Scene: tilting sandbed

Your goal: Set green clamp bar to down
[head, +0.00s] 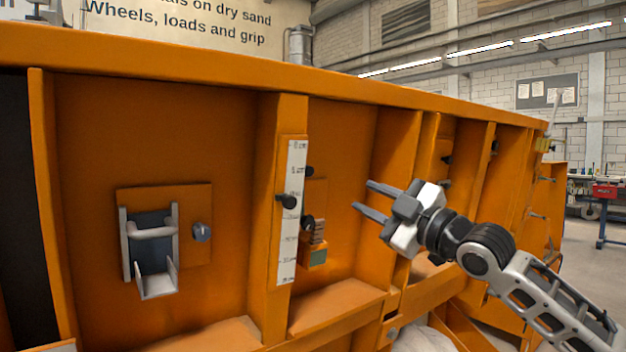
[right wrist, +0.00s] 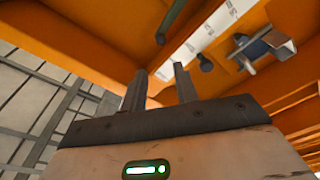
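No bar is clearly green in the head view. My left gripper is out of view.
A grey bracket with a crossbar (head: 152,231) is mounted on the left panel beside a grey knob (head: 202,232). A black knob (head: 288,201) sticks out over the scale. Upright orange ribs (head: 376,255) and lower ledges divide the wall (head: 90,120). Open floor lies far right.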

